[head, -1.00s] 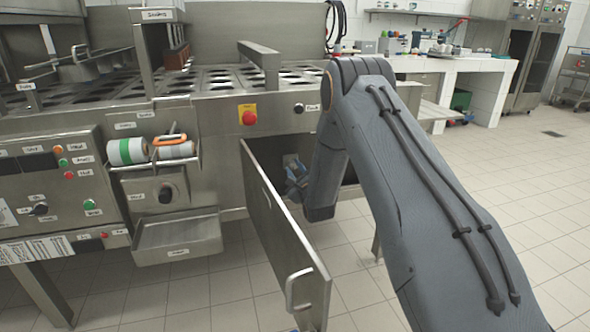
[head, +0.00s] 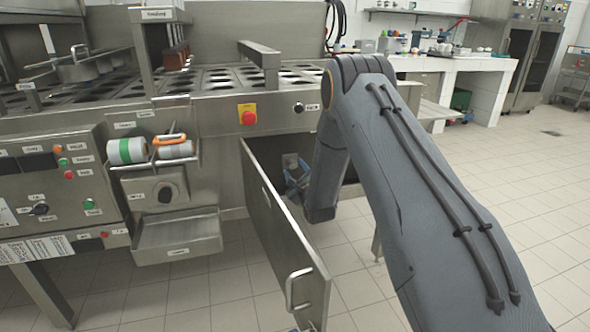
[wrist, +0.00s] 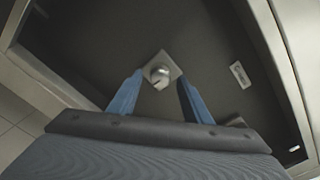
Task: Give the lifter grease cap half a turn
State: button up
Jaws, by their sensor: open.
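The grease cap (wrist: 159,75) is a small round metal knob on a square plate inside a dark cabinet. In the wrist view it shows between and beyond the fingertips of my gripper (wrist: 158,78). The two blue fingers are open, one on each side of the cap, and I see no contact. In the head view my gripper (head: 296,172) is inside the cabinet opening, mostly hidden by my arm and the open door (head: 285,235). The cap itself cannot be made out there.
The open cabinet door stands left of my arm, with a handle (head: 291,291) near its lower end. A label plate (wrist: 240,75) is right of the cap. A red stop button (head: 248,117) is above the opening. The tiled floor at right is clear.

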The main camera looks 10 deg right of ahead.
jog(key=s, duration=0.7)
jog(key=shift+d+p, duration=0.3)
jog(key=shift+p, duration=0.05)
jog(key=shift+d, duration=0.1)
